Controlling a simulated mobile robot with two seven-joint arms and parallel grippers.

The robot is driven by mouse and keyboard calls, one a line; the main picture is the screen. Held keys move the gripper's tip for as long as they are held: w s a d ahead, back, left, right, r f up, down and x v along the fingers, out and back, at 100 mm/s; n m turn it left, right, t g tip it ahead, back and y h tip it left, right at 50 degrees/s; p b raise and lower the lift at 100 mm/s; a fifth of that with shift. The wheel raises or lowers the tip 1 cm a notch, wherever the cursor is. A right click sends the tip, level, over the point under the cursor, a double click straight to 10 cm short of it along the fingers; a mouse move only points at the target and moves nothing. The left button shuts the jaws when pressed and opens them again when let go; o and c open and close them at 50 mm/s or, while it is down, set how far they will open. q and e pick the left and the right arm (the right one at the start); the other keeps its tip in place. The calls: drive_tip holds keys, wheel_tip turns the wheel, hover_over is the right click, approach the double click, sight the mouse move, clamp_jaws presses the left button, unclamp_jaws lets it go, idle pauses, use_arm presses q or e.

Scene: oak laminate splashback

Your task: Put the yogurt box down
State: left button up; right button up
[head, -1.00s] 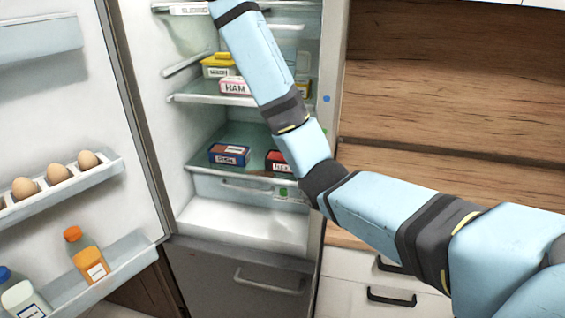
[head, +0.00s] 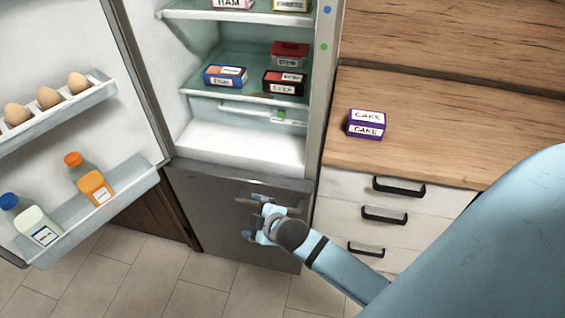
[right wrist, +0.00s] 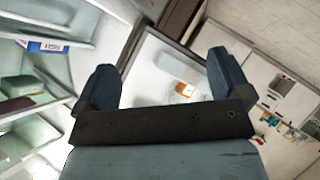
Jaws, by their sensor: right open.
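I cannot pick out a box that reads yogurt in the head view; the top of the fridge is cut off there. My right gripper (head: 256,218) is low in front of the fridge's grey lower drawer (head: 205,205). In the right wrist view its two fingers (right wrist: 164,80) are wide apart with nothing between them. That view also shows a box with a blue and white label (right wrist: 45,45) on a fridge shelf, its text unreadable. My left gripper is in neither view.
The open fridge holds a blue box (head: 226,76), a beef box (head: 285,83) and a stew box (head: 290,54). Its door (head: 75,125) stands open at left with eggs and bottles. A cake box (head: 366,124) sits on the otherwise bare wooden counter (head: 420,140).

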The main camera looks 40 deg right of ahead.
drive_tip(key=s+a+f+m+y, duration=0.1)
drive_tip(key=s+f+m, duration=0.1)
drive_tip(key=s, duration=0.6)
drive_tip(key=s+a+f+m, duration=0.1)
drive_tip(key=s+f+m, duration=0.2)
drive_tip(key=s+m, duration=0.2)
drive_tip(key=s, duration=0.2)
drive_tip(key=shift+s+a+f+m+g+y, duration=0.15)
drive_tip(key=shift+s+a+m+g+y, duration=0.15)
drive_tip(key=shift+s+a+g+y, duration=0.1)
drive_tip(key=r+p, duration=0.5)
drive_tip(key=shift+d, duration=0.25)
drive_tip(key=shift+r, duration=0.1)
drive_tip(key=shift+c, duration=0.3)
